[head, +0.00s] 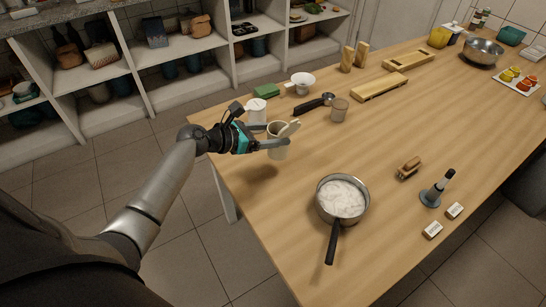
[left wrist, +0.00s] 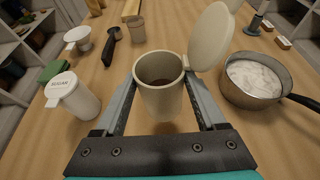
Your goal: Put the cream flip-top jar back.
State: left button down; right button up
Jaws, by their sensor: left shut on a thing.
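The cream flip-top jar (head: 277,153) is between the fingers of my left gripper (head: 281,146), which is shut on its body. A shadow on the wood beside it suggests that it is held a little above the table (head: 275,200). In the left wrist view the jar (left wrist: 160,101) is roughly upright, with its lid (left wrist: 210,37) swung open to the right and a dark inside showing. A white jar (head: 256,112) stands just behind my gripper; in the left wrist view it reads SUGAR (left wrist: 75,98). My right gripper is in neither view.
A pan of white contents (head: 342,198) stands in front to the right. Open shelves (head: 180,47) line the back. The table's left edge is near.

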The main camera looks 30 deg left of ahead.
aim_at(273, 150)
pick_arm(q)
jog(key=shift+f+b, duration=1.3)
jog(key=shift+f, duration=1.75)
jog(key=shift+f, duration=0.15)
grip_release()
jog(key=shift+r, duration=0.25)
jog(key=p+v, duration=0.3)
jog(key=v, duration=0.9)
jog(key=shift+f, duration=0.15)
